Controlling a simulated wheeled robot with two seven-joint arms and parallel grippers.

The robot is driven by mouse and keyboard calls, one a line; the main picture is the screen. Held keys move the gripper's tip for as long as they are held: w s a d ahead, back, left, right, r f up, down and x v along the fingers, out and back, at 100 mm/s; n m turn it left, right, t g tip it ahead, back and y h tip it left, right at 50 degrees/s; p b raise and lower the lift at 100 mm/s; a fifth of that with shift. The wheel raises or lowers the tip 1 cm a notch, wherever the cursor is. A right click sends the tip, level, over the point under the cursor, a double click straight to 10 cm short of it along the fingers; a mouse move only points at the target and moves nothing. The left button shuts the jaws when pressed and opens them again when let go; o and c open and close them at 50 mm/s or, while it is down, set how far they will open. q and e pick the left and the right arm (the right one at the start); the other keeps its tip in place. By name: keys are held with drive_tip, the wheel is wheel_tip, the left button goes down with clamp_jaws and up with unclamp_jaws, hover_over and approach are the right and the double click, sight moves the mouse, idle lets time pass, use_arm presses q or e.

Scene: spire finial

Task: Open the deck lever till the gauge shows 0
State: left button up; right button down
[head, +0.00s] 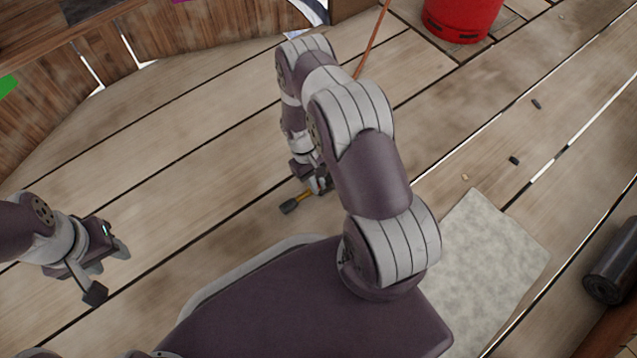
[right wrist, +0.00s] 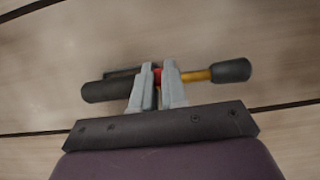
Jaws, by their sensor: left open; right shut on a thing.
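A lever with a dark knob and a yellow shaft (head: 303,195) shows low over the deck in the head view, partly hidden by my right arm. My right gripper (head: 320,183) is at it. In the right wrist view the gripper (right wrist: 157,88) is shut on the lever, with a red part between the fingers. The black knob (right wrist: 231,70) sticks out to the right and a dark cylinder (right wrist: 108,90) to the left. My left gripper (head: 110,272) is open and empty over the planks at the left. No gauge can be made out in either view.
A red bucket-like container (head: 462,18) stands at the top right. A pale mat (head: 490,260) lies on the deck at the right, and a dark roll (head: 612,265) lies at the right edge. Wooden walls (head: 170,35) border the top left.

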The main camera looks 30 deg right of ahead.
drive_tip(key=shift+w+f+g+b, duration=0.35)
drive_tip(key=shift+g+b, duration=0.15)
drive_tip(key=shift+g, duration=0.1)
use_arm(q)
drive_tip(key=shift+f, duration=1.05)
use_arm(e)
drive_tip(key=shift+w+a+r+g, duration=0.1)
drive_tip(key=shift+w+r+g, duration=0.2)
drive_tip(key=shift+g, duration=0.4)
drive_tip(key=c, duration=1.2)
unclamp_jaws()
drive_tip(key=shift+f, duration=0.1)
drive_tip(key=shift+o, duration=0.2)
